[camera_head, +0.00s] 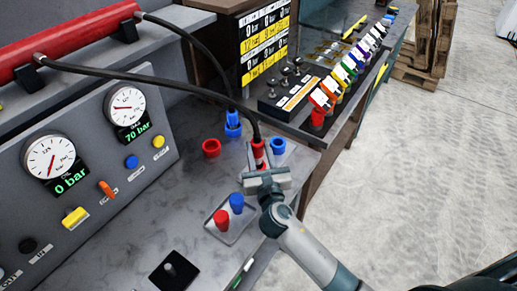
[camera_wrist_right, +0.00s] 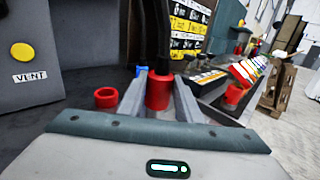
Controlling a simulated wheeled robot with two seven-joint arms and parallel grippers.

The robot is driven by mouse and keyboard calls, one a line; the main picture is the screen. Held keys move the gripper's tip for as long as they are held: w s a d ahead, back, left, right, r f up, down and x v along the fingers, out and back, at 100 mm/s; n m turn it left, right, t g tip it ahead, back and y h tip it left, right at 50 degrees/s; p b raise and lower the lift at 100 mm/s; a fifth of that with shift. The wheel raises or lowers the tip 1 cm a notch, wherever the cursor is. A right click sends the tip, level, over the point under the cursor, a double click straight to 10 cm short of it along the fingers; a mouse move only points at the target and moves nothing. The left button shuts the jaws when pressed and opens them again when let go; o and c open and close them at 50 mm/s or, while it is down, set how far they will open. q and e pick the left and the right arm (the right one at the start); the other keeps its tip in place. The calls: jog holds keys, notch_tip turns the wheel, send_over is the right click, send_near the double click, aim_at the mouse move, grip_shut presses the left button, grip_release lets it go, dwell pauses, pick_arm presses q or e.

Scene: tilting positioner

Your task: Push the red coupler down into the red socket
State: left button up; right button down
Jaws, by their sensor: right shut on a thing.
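My left gripper is not in view.
A blue coupler (camera_head: 232,120) with a hose stands behind. A blue ring (camera_head: 278,146) is close right of the red coupler. A small plate (camera_head: 243,232) with red and blue plugs lies in front. The gauge panel (camera_head: 85,165) bounds the left.

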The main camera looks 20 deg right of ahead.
aim_at(258, 159)
jog(key=shift+p, duration=0.75)
dwell(1.8)
jog(key=shift+f+b, duration=1.9)
jog(key=shift+f, duration=0.6)
jog(key=c, duration=1.2)
grip_release()
jog(key=shift+s, duration=0.1)
jog(key=s+a+b, duration=0.2)
jog(key=s+b, duration=0.2)
jog(key=s, duration=1.3)
jog(key=shift+a, duration=0.1)
